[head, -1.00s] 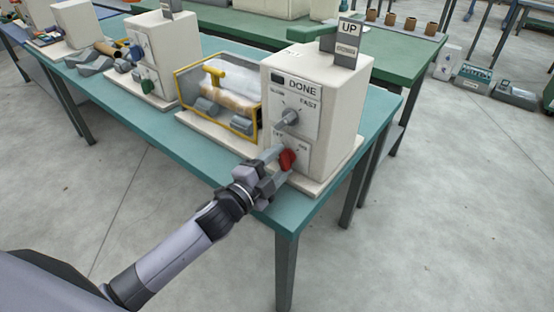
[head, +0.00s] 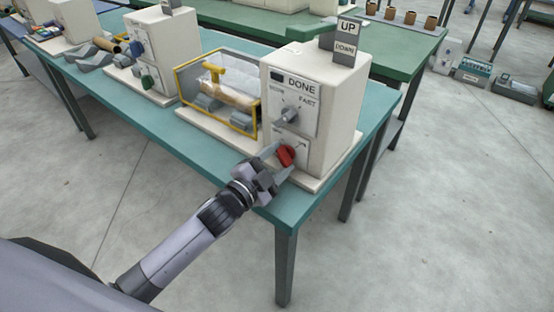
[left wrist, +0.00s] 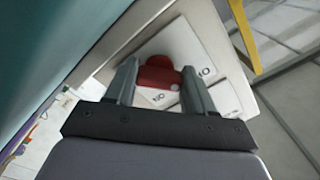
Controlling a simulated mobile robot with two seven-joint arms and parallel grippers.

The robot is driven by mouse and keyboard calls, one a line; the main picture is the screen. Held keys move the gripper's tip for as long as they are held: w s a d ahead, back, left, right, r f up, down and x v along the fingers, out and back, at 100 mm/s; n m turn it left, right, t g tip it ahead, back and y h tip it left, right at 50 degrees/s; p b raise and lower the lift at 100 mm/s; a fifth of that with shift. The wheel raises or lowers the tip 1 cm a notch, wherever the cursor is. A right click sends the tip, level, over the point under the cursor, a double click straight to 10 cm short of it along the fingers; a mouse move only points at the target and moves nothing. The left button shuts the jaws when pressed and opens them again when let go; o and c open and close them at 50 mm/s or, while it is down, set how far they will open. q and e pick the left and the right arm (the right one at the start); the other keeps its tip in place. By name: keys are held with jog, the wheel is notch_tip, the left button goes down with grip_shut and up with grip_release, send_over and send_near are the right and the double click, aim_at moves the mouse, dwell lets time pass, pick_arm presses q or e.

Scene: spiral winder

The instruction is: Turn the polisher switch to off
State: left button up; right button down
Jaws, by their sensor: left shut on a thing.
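A red switch knob (head: 286,155) sits low on the front panel of the cream machine (head: 333,115) marked DONE. It also shows in the left wrist view (left wrist: 158,74). My left gripper (head: 277,162) reaches the panel from the left, its fingers shut on the red knob, one on either side. In the left wrist view the fingers (left wrist: 160,88) flank the knob, with its white label plate behind it. Labels beside the knob are too small or partly hidden to read surely. My right gripper is not in view.
A grey SLOW/FAST knob (head: 290,114) sits just above the red one. A yellow-framed guard (head: 217,90) stands left of the machine. Another cream machine with a blue and a green knob (head: 150,82) is farther left. The teal bench edge (head: 190,160) runs below my arm.

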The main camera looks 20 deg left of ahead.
pick_arm(q)
jog(key=shift+r, duration=0.1)
jog(key=o, duration=1)
jog(key=shift+o, duration=0.2)
jog(key=shift+v, duration=3.5)
